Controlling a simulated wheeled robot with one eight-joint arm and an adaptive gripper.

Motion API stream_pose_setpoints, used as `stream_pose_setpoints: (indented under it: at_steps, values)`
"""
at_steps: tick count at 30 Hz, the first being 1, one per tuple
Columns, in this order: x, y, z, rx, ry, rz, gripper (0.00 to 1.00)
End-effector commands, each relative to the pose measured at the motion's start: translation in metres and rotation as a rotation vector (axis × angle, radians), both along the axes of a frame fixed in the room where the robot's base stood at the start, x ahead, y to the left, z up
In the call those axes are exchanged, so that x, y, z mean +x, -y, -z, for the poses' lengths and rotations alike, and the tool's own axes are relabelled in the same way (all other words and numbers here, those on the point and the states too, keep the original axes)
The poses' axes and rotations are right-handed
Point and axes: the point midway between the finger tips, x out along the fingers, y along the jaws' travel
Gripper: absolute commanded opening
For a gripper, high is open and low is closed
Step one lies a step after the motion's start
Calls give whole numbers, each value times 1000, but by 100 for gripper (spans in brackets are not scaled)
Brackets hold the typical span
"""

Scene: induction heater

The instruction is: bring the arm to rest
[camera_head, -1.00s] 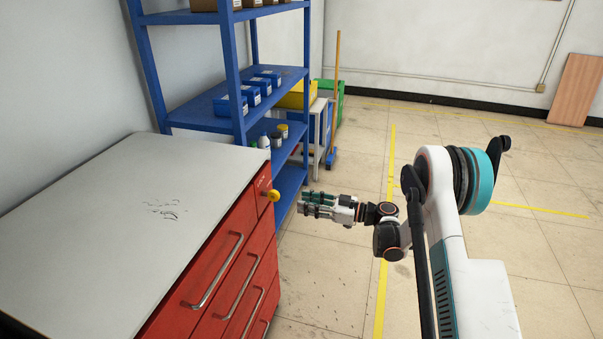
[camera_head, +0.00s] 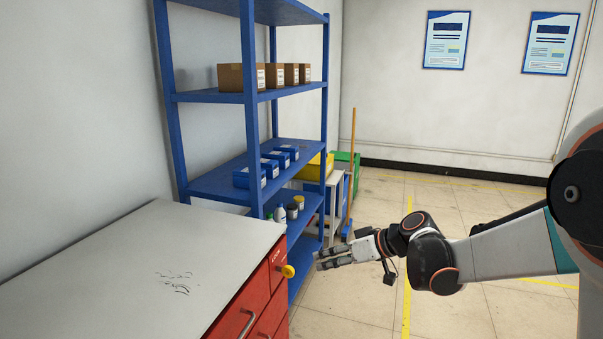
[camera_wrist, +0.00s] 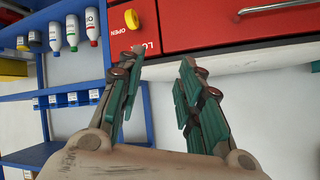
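My gripper (camera_head: 322,259) is at the end of my arm, which reaches in from the right in the head view. It points left towards the front corner of the red cabinet (camera_head: 262,300), clear of it, near the yellow round knob (camera_head: 288,271). In the wrist view my gripper (camera_wrist: 161,58) has its two green-padded fingers spread with nothing between them. Beyond the fingertips the wrist view shows the red drawer fronts (camera_wrist: 185,22) and the yellow knob (camera_wrist: 132,19).
The blue shelf unit (camera_head: 253,125) stands behind the cabinet with boxes and bottles on it. The grey worktop (camera_head: 110,275) is bare but for dark marks. A white stand and a broom (camera_head: 351,170) are beyond the shelf. The floor (camera_head: 385,215) behind my arm is open.

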Motion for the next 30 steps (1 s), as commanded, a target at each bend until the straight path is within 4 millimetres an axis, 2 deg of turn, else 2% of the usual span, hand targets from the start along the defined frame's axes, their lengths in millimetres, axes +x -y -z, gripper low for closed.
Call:
stream_pose_setpoints:
  at_steps: [1, 6, 15, 22, 30]
  values:
    - [-14, 2, -8, -22, -21, 23, 33]
    - [-55, 14, -25, -95, -93, 120, 33]
    - [-135, 41, -43, -215, -180, 304, 33]
    - [-197, 67, -45, -295, -212, 454, 33]
    - [-265, 100, -36, -372, -209, 628, 33]
